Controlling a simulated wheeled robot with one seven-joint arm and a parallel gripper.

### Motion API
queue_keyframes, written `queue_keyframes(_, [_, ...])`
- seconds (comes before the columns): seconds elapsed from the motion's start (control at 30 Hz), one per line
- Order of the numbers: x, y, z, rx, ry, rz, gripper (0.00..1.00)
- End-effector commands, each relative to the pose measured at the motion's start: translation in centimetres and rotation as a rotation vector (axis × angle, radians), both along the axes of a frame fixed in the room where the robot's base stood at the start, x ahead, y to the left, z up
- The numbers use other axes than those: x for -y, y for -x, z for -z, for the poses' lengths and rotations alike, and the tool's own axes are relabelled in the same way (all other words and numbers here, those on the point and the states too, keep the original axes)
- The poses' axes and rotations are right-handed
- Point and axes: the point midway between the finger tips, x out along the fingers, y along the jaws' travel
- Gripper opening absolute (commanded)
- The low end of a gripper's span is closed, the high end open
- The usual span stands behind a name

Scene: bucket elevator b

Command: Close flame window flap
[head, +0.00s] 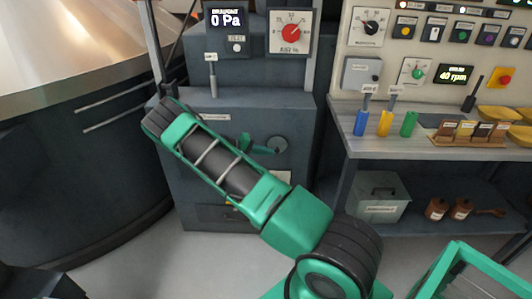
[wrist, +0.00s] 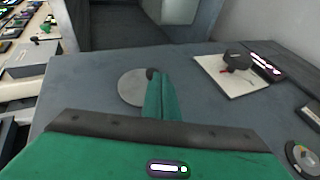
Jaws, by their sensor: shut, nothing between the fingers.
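A round grey disc (head: 278,146), which looks like the flame window flap, is on the front of the dark grey cabinet. In the wrist view the disc (wrist: 130,88) appears flat against the panel, with a small dark knob at its right edge. I cannot tell how far the flap covers a window. My green gripper (head: 266,148) is just left of the disc in the head view. In the wrist view its fingers (wrist: 158,80) are together and empty, in front of the disc's right part and by the knob. Whether they touch it is unclear.
The dark cabinet (head: 240,115) carries a draught display (head: 226,20), a red gauge (head: 290,33) and an upright lever (head: 213,80). A workbench (head: 430,145) with coloured containers stands right. A large metal vessel (head: 70,130) stands left. Floor in front is partly clear.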

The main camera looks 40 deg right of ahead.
Motion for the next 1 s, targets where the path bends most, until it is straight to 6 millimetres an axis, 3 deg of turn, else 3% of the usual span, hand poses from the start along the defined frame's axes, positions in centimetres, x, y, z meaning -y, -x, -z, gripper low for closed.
queue_keyframes(0.57, [-0.6, -0.3, -0.1, 0.000, 0.000, 0.001, 0.00])
queue_keyframes(0.77, [-2.6, -1.2, -0.5, -0.001, 0.000, 0.013, 0.00])
queue_keyframes(1.0, [-7.2, -3.0, -1.4, -0.001, -0.001, 0.013, 0.00])
